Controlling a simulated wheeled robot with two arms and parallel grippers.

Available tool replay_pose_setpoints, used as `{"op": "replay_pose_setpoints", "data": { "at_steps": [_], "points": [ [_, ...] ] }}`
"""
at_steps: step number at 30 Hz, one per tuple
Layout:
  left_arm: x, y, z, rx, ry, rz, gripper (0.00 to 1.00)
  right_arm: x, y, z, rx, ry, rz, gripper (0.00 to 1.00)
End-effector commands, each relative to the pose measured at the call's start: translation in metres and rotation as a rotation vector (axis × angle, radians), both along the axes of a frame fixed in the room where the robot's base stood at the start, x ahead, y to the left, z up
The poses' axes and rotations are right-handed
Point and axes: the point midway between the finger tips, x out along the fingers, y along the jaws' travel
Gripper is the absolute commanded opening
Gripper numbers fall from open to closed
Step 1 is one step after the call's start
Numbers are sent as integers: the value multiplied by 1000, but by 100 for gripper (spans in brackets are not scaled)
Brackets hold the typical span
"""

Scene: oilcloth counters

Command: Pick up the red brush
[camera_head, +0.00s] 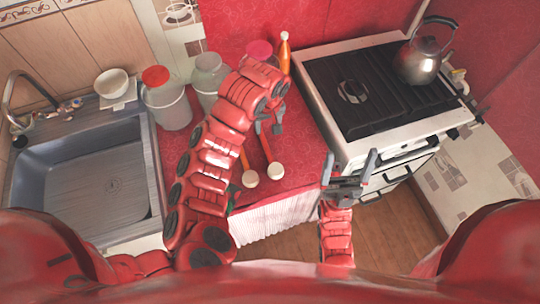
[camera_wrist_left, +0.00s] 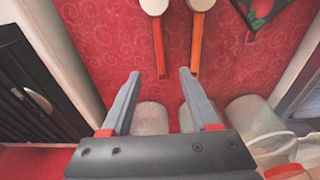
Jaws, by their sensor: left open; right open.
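Two brushes with round cream ends lie side by side on the red oilcloth counter. The one with the redder handle, the red brush (camera_head: 276,170), is on the right in the head view and on the left in the left wrist view (camera_wrist_left: 157,45). The other brush (camera_head: 249,178) has an orange handle; it also shows in the wrist view (camera_wrist_left: 196,45). My left gripper (camera_head: 270,126) is open and empty above the counter. In the wrist view its fingertips (camera_wrist_left: 160,73) frame the red brush's handle end. My right gripper (camera_head: 349,165) is open and empty by the stove front.
The stove (camera_head: 325,100) with a kettle (camera_head: 423,58) stands right of the counter. Jars (camera_head: 170,108), an orange bottle (camera_head: 285,52) and a sink (camera_head: 85,185) are at the back and left. A dark, red-patterned item (camera_wrist_left: 262,14) lies beside the orange-handled brush.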

Motion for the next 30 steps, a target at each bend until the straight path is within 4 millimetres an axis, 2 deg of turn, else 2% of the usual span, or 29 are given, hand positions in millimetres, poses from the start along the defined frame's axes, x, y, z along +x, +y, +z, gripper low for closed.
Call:
{"op": "replay_pose_setpoints", "data": {
  "at_steps": [5,17,26,30],
  "points": [
    [-3,2,-19,8,21,6,61,0,0,-10,0,0,0,87],
    [7,4,-104,5,15,5,61,0,0,-64,0,0,0,87],
    [10,4,-121,8,14,2,61,0,0,-57,0,0,0,87],
    [11,3,-130,10,19,4,61,0,0,-47,0,0,0,87]
  ]
}}
